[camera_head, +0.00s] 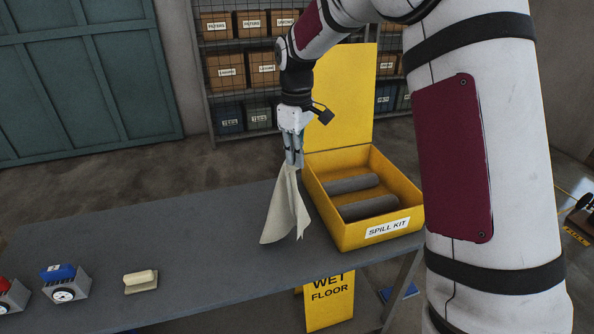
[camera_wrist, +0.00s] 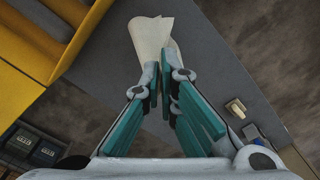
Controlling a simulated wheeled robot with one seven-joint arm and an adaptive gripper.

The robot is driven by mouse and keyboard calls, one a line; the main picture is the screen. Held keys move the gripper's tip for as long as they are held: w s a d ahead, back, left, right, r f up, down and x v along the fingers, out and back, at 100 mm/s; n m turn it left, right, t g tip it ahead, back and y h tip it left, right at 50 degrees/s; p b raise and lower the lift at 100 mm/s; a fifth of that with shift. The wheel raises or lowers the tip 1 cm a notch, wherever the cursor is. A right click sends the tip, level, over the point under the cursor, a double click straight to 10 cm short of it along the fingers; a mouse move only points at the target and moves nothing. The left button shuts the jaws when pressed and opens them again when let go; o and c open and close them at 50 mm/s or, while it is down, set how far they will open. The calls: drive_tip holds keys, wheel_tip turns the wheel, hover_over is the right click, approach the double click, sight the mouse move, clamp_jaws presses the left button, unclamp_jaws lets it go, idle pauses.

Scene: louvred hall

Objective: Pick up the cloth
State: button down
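The cloth (camera_head: 285,215) is off-white and hangs in folds from my gripper (camera_head: 292,163), just left of the yellow spill kit box. My gripper points down and its fingers are shut on the cloth's upper end. In the wrist view the cloth (camera_wrist: 152,35) shows beyond the closed fingertips (camera_wrist: 159,78). The cloth's lower edge is close to the table top; I cannot tell whether it touches.
The open yellow spill kit box (camera_head: 347,236) holds grey rolls, its lid raised behind. The grey table (camera_head: 190,245) is clear in the middle. A brush-like block (camera_head: 140,281), a blue-topped device (camera_head: 62,284) and a red-topped one (camera_head: 8,297) stand at front left. Shelves (camera_head: 210,92) stand behind.

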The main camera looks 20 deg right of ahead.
wheel_tip(320, 180, up, 14)
drive_tip(key=shift+f, duration=0.15)
idle(0.3)
idle(1.2)
